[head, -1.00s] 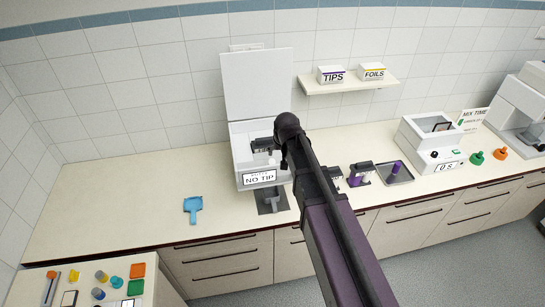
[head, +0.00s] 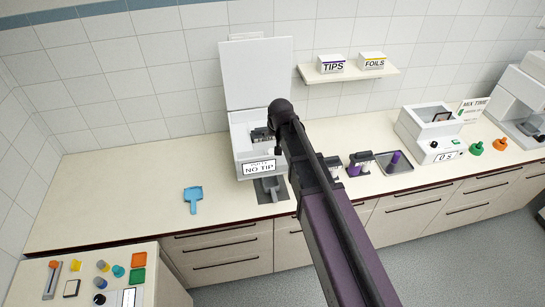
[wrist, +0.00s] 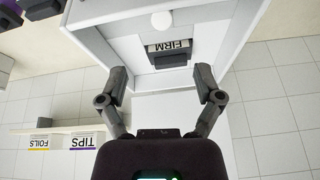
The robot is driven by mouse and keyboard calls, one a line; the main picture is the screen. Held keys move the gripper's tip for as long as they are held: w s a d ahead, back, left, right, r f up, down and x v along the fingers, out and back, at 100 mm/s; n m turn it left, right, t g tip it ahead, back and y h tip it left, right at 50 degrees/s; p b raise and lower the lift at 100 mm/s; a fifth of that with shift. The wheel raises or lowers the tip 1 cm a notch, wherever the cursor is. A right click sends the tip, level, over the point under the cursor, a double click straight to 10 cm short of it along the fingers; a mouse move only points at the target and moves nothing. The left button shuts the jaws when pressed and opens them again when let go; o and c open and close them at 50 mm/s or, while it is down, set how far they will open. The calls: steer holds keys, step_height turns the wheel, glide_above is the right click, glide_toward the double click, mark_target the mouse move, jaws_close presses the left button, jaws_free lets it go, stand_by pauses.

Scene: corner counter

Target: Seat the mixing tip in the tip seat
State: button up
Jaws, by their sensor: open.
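The white machine (head: 243,148) with a raised lid stands on the counter, its front label reading "NO TIP". A dark block labelled "FIRM" (wrist: 170,52) sits inside it in the wrist view. I cannot make out the tip seat itself. My gripper (wrist: 161,76) is open and empty, its two fingers spread at the machine's open front, with the block beyond them. In the head view my arm hides the fingers. A small purple piece (head: 395,158) stands on a grey tray (head: 404,167) to the right; it may be the mixing tip, but it is too small to be sure.
A purple-and-dark cartridge (head: 359,164) stands left of the tray. Boxes marked TIPS (head: 331,64) and FOILS (head: 372,61) sit on a wall shelf (head: 348,75). A blue scoop-like item (head: 193,198) lies on clear counter at left. A mixer (head: 432,133) stands at right.

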mark_target(272, 149)
steer(key=shift+b+x, duration=2.95)
steer(key=shift+x, duration=0.6)
steer(key=shift+b+x, duration=2.4)
steer(key=shift+x, duration=0.2)
jaws_close()
steer(key=shift+r, duration=0.25)
step_height(272, 149, up, 10)
steer(key=p, duration=1)
steer(key=shift+f, duration=0.2)
